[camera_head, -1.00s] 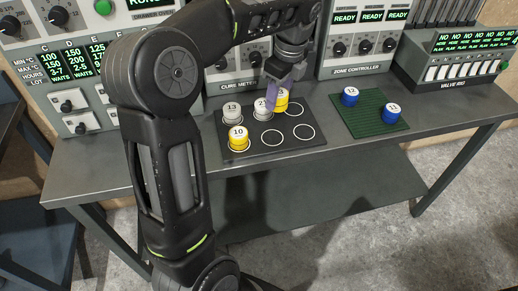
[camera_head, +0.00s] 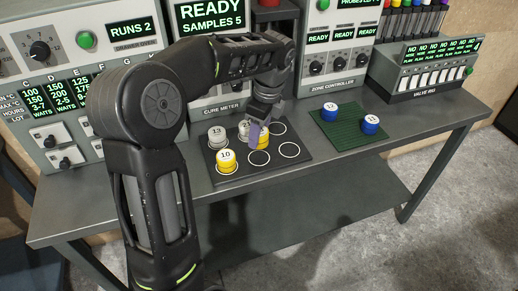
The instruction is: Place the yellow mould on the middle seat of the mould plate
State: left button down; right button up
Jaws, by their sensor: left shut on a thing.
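The yellow mould (camera_head: 264,141) is in my left gripper (camera_head: 259,139), which is shut on it. The mould shows just behind the front middle ringed seat of the dark mould plate (camera_head: 262,177). I cannot tell whether it touches the plate. The front middle ring (camera_head: 258,158) shows partly below it and looks empty. Another yellow mould, marked 10 (camera_head: 227,165), sits at the front left. White moulds, 13 (camera_head: 217,138) and 21 (camera_head: 244,133), sit in the back row; the gripper partly hides 21. My right gripper is not in view.
The back right ring (camera_head: 279,128) and front right ring (camera_head: 289,150) are empty. A green mat (camera_head: 347,132) with two blue moulds (camera_head: 330,112) lies to the right. The cure meter (camera_head: 222,103) and zone controller (camera_head: 332,68) stand close behind.

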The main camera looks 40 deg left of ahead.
aim_at(259, 158)
pick_arm(q)
jog(key=shift+f, duration=0.95)
jog(key=shift+f, duration=1.9)
jog(key=shift+f, duration=0.2)
jog(key=c, duration=0.7)
grip_release()
jog(key=shift+r, duration=0.2)
jog(key=r, duration=0.4)
jog(key=d+r+p, duration=0.1)
jog(key=r, duration=0.7)
jog(key=shift+w+d, duration=0.15)
jog(key=shift+d, duration=0.25)
